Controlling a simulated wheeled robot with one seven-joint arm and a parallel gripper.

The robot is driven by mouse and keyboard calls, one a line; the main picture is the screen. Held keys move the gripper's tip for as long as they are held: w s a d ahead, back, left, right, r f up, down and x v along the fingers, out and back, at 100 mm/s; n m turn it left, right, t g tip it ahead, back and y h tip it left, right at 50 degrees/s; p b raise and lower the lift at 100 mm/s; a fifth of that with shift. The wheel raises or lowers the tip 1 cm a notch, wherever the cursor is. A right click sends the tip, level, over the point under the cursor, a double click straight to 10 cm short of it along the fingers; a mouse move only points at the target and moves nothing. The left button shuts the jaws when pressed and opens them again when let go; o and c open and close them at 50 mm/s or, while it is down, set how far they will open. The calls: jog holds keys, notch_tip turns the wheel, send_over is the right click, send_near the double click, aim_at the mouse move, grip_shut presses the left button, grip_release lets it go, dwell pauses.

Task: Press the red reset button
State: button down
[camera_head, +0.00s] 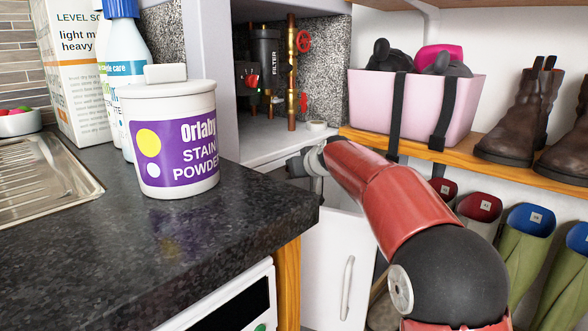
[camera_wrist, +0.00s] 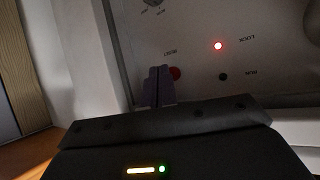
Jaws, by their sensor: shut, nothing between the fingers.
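The red reset button (camera_wrist: 175,73) is on a grey panel (camera_wrist: 196,20) in the wrist view, under an upside-down RESET label. My gripper (camera_wrist: 159,70) is shut and empty. Its fingertips overlap the left part of the button in this view. I cannot tell whether they touch it. A lit red lamp (camera_wrist: 218,45) is beside the LOCK label, and a dark green spot (camera_wrist: 223,77) is beside the RUN label. In the head view my wrist is beyond the counter corner. The panel cannot be made out there.
The dark worktop (camera_head: 190,235) has a stain powder tub (camera_head: 172,185) near its edge. A filter (camera_head: 267,50) and a copper pipe (camera_head: 292,85) with red valve handles stand in the alcove. A pink basket (camera_head: 425,100) and brown boots (camera_head: 520,115) sit on a wooden shelf at right.

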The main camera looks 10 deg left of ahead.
jog(key=shift+s+d+b, duration=0.65)
jog(key=shift+d+b, duration=0.25)
jog(key=shift+b, duration=0.4)
jog(key=shift+s+d+b, duration=0.65)
jog(key=shift+d+b, duration=0.25)
jog(key=shift+b, duration=0.4)
jog(key=shift+d, duration=0.1)
